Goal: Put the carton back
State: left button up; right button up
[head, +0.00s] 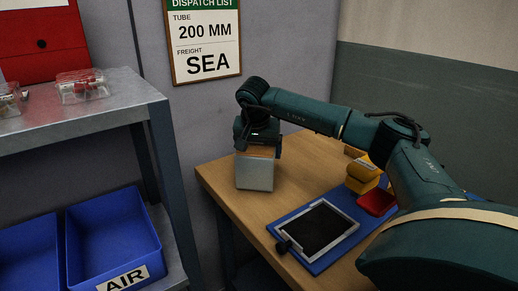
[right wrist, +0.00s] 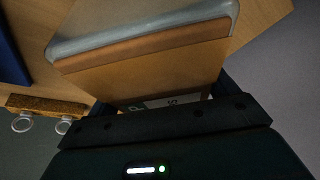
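The brown carton (head: 262,151) is at the far left corner of the wooden table, its lower part hidden by a grey metal holder (head: 255,175). My right gripper (head: 259,146) comes down from above, with a finger on each side of the carton. In the right wrist view the carton (right wrist: 150,75) fills the space between the fingers, which look closed on it. Part of a white label shows at the gripper. The grey holder's rounded edge (right wrist: 140,32) shows beyond it. I cannot tell whether the carton rests on the holder's bottom. My left gripper is not in view.
At left, a metal shelf (head: 120,105) stands over blue bins (head: 140,225), one marked AIR. A dispatch sign (head: 205,45) hangs behind.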

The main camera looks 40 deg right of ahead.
jog(key=shift+o, duration=1.4)
jog(key=shift+r, duration=0.15)
jog(key=p+v, duration=0.1)
jog(key=v, duration=1.1)
jog(key=shift+a, duration=0.1)
